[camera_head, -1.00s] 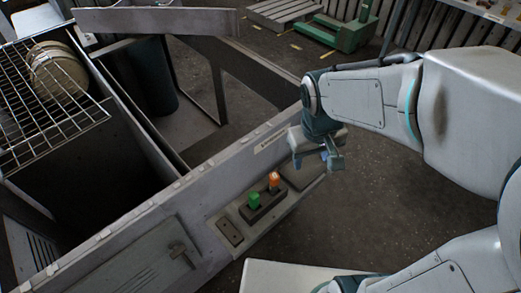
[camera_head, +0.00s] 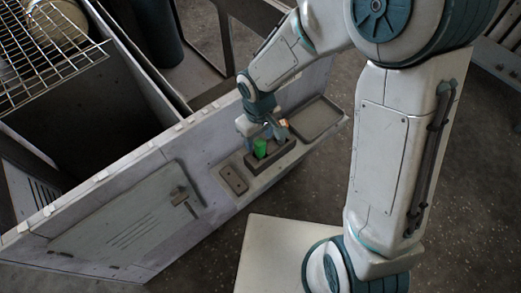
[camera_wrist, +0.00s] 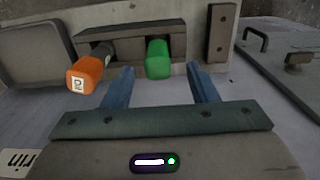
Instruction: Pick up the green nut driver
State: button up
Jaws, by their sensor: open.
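The green nut driver (camera_head: 260,148) stands in a dark holder (camera_head: 283,156) on a ledge of the housing's side. In the wrist view its green handle (camera_wrist: 158,59) points toward me, between and beyond the two blue fingertips. My gripper (camera_head: 267,131) is open and empty, close to the holder; in the wrist view its fingers (camera_wrist: 160,80) lie either side of the green handle, apart from it. An orange-handled driver (camera_wrist: 86,74) sits in the same holder, just outside the finger on the left. In the head view my gripper partly hides the orange one (camera_head: 285,124).
A shallow empty tray (camera_head: 316,118) lies on one side of the holder and a small dark plate with holes (camera_head: 233,179) on the other. The housing wall (camera_head: 150,215) has a panel with a latch (camera_head: 180,195). A wire rack (camera_head: 40,60) is at the upper left.

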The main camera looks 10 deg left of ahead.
aim_at(260, 153)
jog(key=shift+d+f+b, duration=0.15)
jog(key=shift+f+b, duration=0.35)
jog(key=shift+f, duration=2.55)
grip_shut()
